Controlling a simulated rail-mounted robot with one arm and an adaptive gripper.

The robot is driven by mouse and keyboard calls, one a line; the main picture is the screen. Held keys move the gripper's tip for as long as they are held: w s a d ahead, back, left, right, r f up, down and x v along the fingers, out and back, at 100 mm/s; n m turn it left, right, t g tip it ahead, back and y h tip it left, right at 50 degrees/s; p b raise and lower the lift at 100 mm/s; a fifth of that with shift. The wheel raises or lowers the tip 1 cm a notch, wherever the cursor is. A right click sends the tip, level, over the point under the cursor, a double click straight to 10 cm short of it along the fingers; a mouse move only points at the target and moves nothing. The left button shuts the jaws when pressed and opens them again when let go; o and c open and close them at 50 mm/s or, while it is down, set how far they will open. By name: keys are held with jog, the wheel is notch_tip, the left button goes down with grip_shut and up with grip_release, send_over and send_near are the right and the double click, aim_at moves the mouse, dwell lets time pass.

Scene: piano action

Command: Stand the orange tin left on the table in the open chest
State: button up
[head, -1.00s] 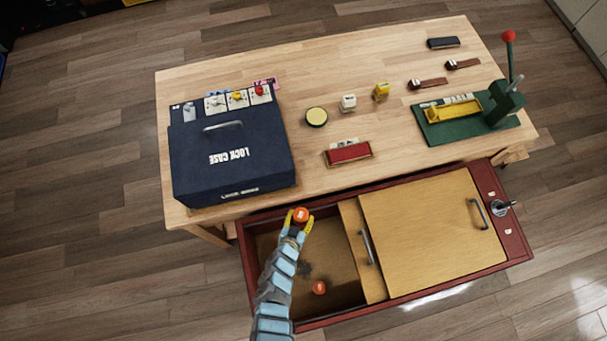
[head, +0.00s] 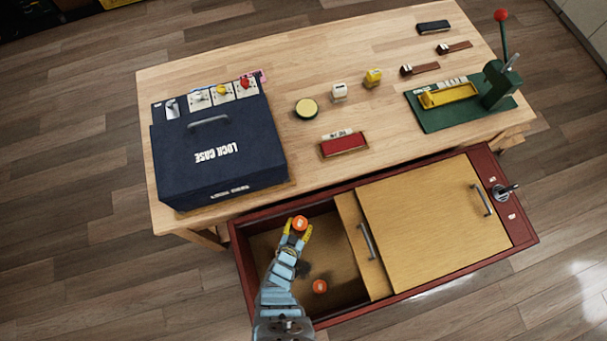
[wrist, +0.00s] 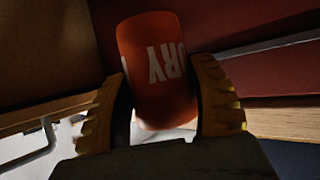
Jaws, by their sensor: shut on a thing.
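My gripper (head: 298,230) is shut on an orange tin (head: 300,222), with a yellow finger on each side of it. The tin is over the open left part of the red chest (head: 238,262), near its back wall. In the wrist view the tin (wrist: 152,62) shows white lettering and sits between the two ribbed fingers. I cannot tell how high its base is above the chest floor. A second orange tin (head: 320,286) stands inside the chest on its floor, to the right of my arm.
A wooden sliding panel (head: 430,215) with handles covers the chest's right part. Bare chest floor surrounds the second tin. The table (head: 290,60) behind carries a dark lock case (head: 215,150), a red tray (head: 344,144) and a green press (head: 430,120).

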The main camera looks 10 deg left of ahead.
aim_at(300, 233)
jog(key=shift+s+d+f+b, duration=0.2)
jog(key=shift+d+f+b, duration=0.05)
jog(key=shift+f+b, duration=0.4)
jog(key=shift+s+d+f+b, duration=0.2)
jog(key=shift+f+b, duration=0.3)
jog(key=shift+f, duration=0.25)
dwell(2.2)
jog(key=shift+s+d, duration=0.1)
jog(key=shift+f+b, duration=0.2)
jog(key=shift+b, duration=0.1)
dwell(0.3)
jog(key=shift+s+f, duration=0.1)
jog(key=shift+f, duration=0.15)
dwell(0.5)
jog(key=shift+d+f+b, duration=0.1)
jog(key=shift+f+b, duration=0.15)
jog(key=shift+b, duration=0.1)
jog(key=shift+s+d+f, duration=0.1)
jog(key=shift+d, duration=0.1)
jog(key=shift+s+d+f+h+b, duration=0.15)
jog(key=shift+f+h+b, duration=0.15)
jog(key=shift+f+b, duration=0.15)
dwell(0.9)
jog(key=shift+s+d+f+b, duration=0.1)
jog(key=shift+f+b, duration=0.2)
jog(key=shift+b, duration=0.15)
dwell(0.6)
